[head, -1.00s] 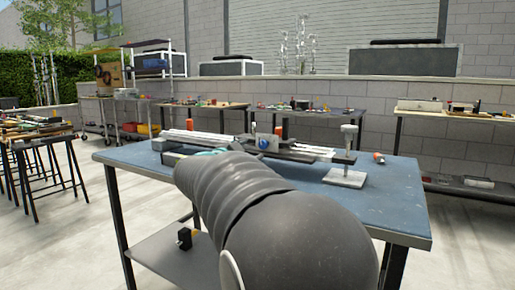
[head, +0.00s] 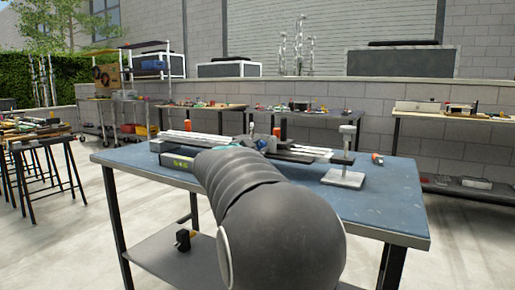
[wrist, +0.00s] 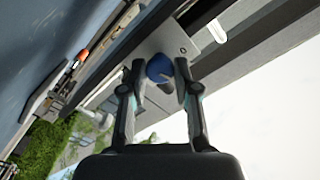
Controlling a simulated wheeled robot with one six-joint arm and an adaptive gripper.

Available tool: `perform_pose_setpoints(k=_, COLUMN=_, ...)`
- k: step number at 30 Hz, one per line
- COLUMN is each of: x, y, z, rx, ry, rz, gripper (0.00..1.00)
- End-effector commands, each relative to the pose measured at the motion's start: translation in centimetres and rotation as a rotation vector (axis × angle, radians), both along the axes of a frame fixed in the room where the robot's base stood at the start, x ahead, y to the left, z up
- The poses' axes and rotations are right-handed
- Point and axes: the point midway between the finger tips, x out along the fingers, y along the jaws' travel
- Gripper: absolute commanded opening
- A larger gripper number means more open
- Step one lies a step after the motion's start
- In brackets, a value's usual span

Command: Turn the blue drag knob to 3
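The blue knob (wrist: 160,68) is a round knob on a grey metal plate of the machine in the wrist view. My gripper (wrist: 160,75) points at it, one fingertip on each side. The fingers are spread, with the knob between their tips; whether either pad touches it I cannot tell. In the head view the machine, a long rail assembly (head: 205,138), lies on the blue-topped workbench (head: 385,205). My arm covers part of the machine and my gripper is hidden there. No scale marks or numbers can be read.
A metal stand on a square base (head: 343,178) and a small orange-tipped item (head: 377,158) stand on the bench, right of the machine. Other benches and shelves line the wall behind. The bench's front right is clear.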

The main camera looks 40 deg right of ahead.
Motion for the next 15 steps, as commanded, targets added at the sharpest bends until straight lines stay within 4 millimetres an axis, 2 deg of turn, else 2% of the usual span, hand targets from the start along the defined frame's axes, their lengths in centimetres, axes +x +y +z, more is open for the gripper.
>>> perform_pose_setpoints(k=9, x=-0.02, y=-0.02, z=0.0, rx=0.005, ry=-0.015, rz=-0.001, gripper=0.0)
perform_pose_setpoints(k=15, x=-0.03, y=-0.02, z=-0.03, rx=0.035, ry=-0.087, rz=-0.001, gripper=0.0)
